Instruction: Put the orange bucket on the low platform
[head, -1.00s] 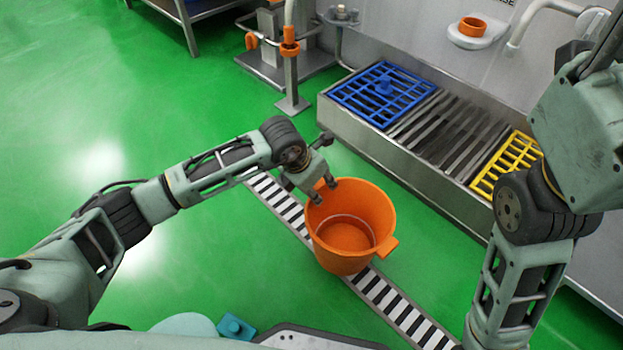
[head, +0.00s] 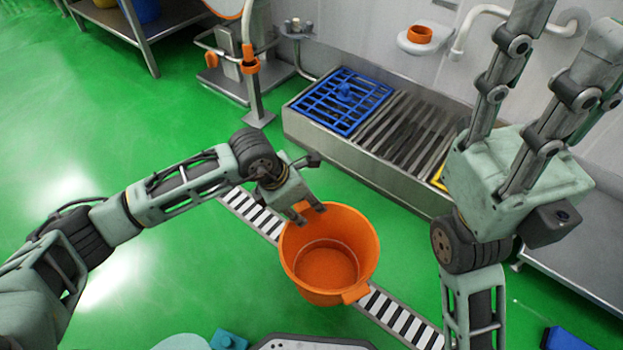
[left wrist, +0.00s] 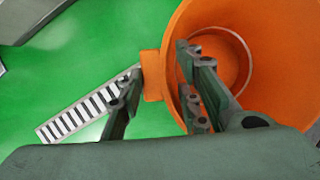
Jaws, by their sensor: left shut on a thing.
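The orange bucket (head: 327,268) hangs upright and empty above or at the floor drain in the head view; I cannot tell if its base touches the floor. My left gripper (head: 308,212) is shut on its far-left rim. In the left wrist view the fingers sit either side of the bucket wall (left wrist: 235,60), beside an orange tab. The low platform (head: 385,178) is a long metal trough with blue, grey and yellow grates, behind and right of the bucket. My right gripper (head: 560,48) is raised at the upper right, fingers apart, tips partly cut off, hiding part of the yellow grate.
A blue grate (head: 342,102) with a knob lies on the platform's left end. A metal post with orange fittings (head: 250,65) stands left of it. A striped drain (head: 395,318) crosses the floor. The green floor at left is clear.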

